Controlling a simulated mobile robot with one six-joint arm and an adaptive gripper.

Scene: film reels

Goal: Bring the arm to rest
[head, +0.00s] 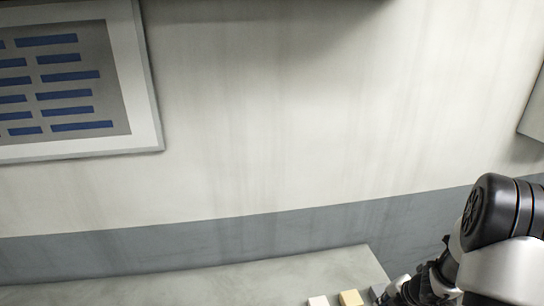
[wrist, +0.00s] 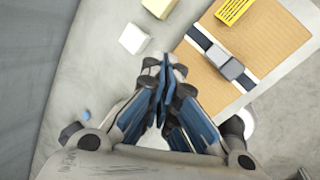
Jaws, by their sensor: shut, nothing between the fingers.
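My gripper (wrist: 165,68) is shut and empty in the wrist view, its blue-padded fingers together above the grey surface. In the head view my arm comes in at the lower right, and the gripper (head: 405,292) is at the bottom edge, partly cut off. A white block (wrist: 134,39) lies just beyond the fingertips to the left in the wrist view. A cream block (wrist: 160,6) is at the top edge. Both blocks also show at the bottom of the head view, the white one (head: 318,300) left of the cream one (head: 350,298).
A brown board (wrist: 265,45) with a dark and white strap and a yellow label (wrist: 233,10) lies right of the fingers. The grey tabletop (head: 230,285) is bare to the left in the head view. A framed panel with blue bars (head: 151,80) hangs on the wall.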

